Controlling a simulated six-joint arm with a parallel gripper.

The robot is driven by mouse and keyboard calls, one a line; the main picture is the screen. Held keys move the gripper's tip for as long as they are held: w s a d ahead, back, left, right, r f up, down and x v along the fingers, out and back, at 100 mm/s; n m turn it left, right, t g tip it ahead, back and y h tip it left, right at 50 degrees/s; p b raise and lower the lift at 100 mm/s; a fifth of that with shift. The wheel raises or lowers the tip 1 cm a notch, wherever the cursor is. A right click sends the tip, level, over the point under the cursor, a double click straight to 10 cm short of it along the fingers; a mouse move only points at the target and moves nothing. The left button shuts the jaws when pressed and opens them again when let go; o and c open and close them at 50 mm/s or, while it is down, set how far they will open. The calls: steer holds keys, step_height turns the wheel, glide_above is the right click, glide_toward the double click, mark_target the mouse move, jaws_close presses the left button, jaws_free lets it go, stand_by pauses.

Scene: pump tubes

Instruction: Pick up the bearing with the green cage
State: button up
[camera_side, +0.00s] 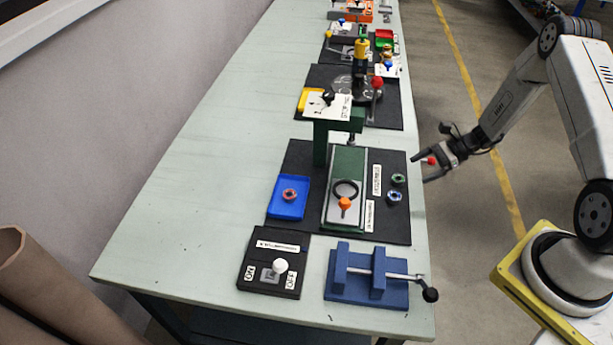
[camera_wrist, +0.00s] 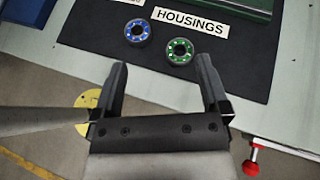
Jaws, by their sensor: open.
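The bearing with the green cage (camera_wrist: 180,51) lies flat on the black mat near its edge in the wrist view. It also shows in the side view (camera_side: 398,180), small, at the mat's right side. A bearing with a blue cage (camera_wrist: 137,32) lies beside it, to its left in the wrist view and below it in the side view (camera_side: 394,196). My gripper (camera_wrist: 161,77) is open and empty. The green-caged bearing appears just beyond the fingertips, nearer the right one, touching neither. In the side view my gripper (camera_side: 417,168) is raised off the table's right edge.
A red-caged bearing (camera_side: 290,195) sits in a blue tray (camera_side: 273,211). A green press (camera_side: 345,160) stands on the mat left of the bearings. A blue vise (camera_side: 366,276) and a switch box (camera_side: 262,283) are at the near end. A HOUSINGS label (camera_wrist: 190,18) lies close to the bearings.

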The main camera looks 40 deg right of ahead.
mark_target(399, 178)
steer(key=shift+w+d+f+m+t, duration=0.15)
steer(key=shift+w+f+m+t, duration=0.05)
steer(key=shift+f+m+t, duration=0.3)
steer(key=shift+w+d+f+m+t, duration=0.15)
steer(key=shift+w+f+m+t, duration=0.15)
steer(key=shift+f, duration=0.35)
steer(key=shift+w+d+f+m+t, duration=0.15)
steer(key=shift+f+m+t, duration=0.25)
steer(key=shift+f+t, duration=0.15)
steer(key=shift+x, duration=2.6)
jaws_close()
